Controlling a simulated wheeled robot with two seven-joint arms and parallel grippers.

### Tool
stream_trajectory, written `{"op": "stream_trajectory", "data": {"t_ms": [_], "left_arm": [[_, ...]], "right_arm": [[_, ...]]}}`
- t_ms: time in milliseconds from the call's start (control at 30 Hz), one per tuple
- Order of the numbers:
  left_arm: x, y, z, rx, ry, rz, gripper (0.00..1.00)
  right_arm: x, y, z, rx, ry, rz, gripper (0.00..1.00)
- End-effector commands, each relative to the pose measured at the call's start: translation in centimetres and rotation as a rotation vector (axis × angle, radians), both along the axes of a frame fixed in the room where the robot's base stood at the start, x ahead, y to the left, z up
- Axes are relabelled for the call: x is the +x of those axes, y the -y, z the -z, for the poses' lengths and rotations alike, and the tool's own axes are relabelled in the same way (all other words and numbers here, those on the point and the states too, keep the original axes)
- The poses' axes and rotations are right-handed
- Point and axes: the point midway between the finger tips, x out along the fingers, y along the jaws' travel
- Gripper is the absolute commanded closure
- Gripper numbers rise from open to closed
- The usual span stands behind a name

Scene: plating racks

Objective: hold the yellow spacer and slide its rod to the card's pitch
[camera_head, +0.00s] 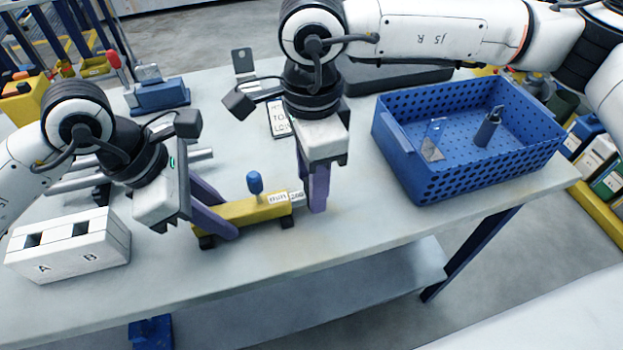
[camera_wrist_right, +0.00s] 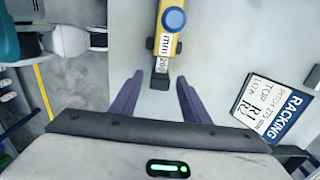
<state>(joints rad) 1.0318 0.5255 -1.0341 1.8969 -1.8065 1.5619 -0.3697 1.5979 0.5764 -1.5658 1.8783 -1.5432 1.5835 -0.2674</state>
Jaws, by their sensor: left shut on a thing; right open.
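The yellow spacer (camera_head: 238,212) lies on the bench with its blue knob (camera_head: 254,184) upright on top. Its rod (camera_head: 297,198) comes out at the right end and carries a white mm scale, whose digits I cannot read surely. My left gripper (camera_head: 226,222) is shut on the spacer's left part. My right gripper (camera_head: 317,205) is open at the rod's end. In the right wrist view, the rod's dark tip (camera_wrist_right: 160,81) lies just ahead of and between the two spread purple fingers. The racking card (camera_head: 279,118) lies flat behind; it also shows in the right wrist view (camera_wrist_right: 268,106).
A blue perforated crate (camera_head: 478,180) with small parts inside stands on the right. Metal bars lie behind my left gripper. The bench front between box and crate is clear.

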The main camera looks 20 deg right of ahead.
Motion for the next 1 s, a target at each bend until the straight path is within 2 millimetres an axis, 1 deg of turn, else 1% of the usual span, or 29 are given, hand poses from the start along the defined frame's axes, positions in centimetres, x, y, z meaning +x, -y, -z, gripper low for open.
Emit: {"op": "stream_trajectory", "data": {"t_ms": [100, 367, 600, 633, 767, 833, 867, 1000], "left_arm": [[0.0, 0.1, -0.1, -0.002, 0.001, 0.001, 1.00], [0.0, 0.0, -0.1, -0.002, 0.001, 0.001, 1.00], [0.0, 0.0, -0.1, -0.002, 0.001, 0.001, 1.00], [0.0, 0.0, -0.1, -0.002, 0.001, 0.001, 1.00], [0.0, 0.0, -0.1, -0.002, 0.001, 0.001, 1.00], [0.0, 0.0, -0.1, -0.002, 0.001, 0.001, 1.00], [0.0, 0.0, -0.1, -0.002, 0.001, 0.001, 1.00], [0.0, 0.0, -0.1, -0.002, 0.001, 0.001, 1.00]], "right_arm": [[0.0, 0.0, 0.5, 0.001, -0.001, 0.000, 0.58], [0.0, 0.0, 0.6, 0.001, 0.000, 0.000, 0.58], [0.0, 0.0, 0.6, 0.001, 0.000, 0.000, 0.98], [0.0, 0.0, 0.6, 0.001, 0.000, 0.000, 1.00], [0.0, 0.0, 0.6, 0.001, 0.000, 0.000, 1.00], [0.0, 0.4, 0.6, 0.001, -0.001, 0.002, 1.00], [0.0, 0.8, 0.6, 0.001, -0.001, 0.004, 1.00], [0.1, 3.6, 0.6, 0.002, -0.001, 0.006, 1.00]]}}
